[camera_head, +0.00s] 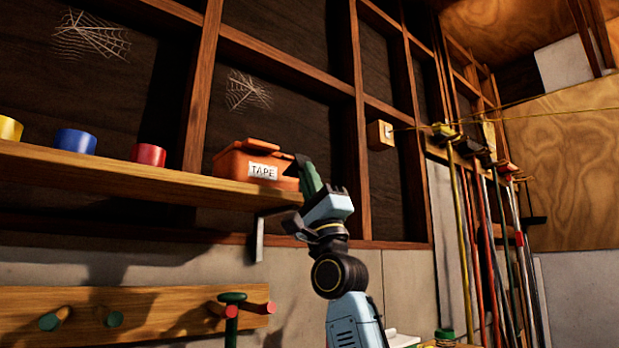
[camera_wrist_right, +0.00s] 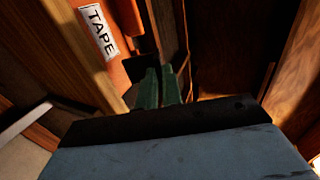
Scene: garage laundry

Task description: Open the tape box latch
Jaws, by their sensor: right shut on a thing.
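The orange tape box (camera_head: 228,163), with a white TAPE label, stands on the wooden shelf; its lid looks down. It also shows in the right wrist view (camera_wrist_right: 116,72), at the upper left. My right gripper (camera_head: 308,176) is at the box's right end. Its green fingers are close together in the right wrist view (camera_wrist_right: 160,85), shut at the latch. The latch itself is mostly hidden by the fingers, so its exact position cannot be told. My left gripper is not in view.
The wooden shelf (camera_head: 110,175) also holds a red tape roll (camera_head: 148,155), a blue roll (camera_head: 75,141) and a yellow roll (camera_head: 10,128). A metal bracket (camera_head: 260,238) hangs under the shelf near my right gripper. Wall studs stand behind. Long-handled tools (camera_head: 480,220) lean at the right.

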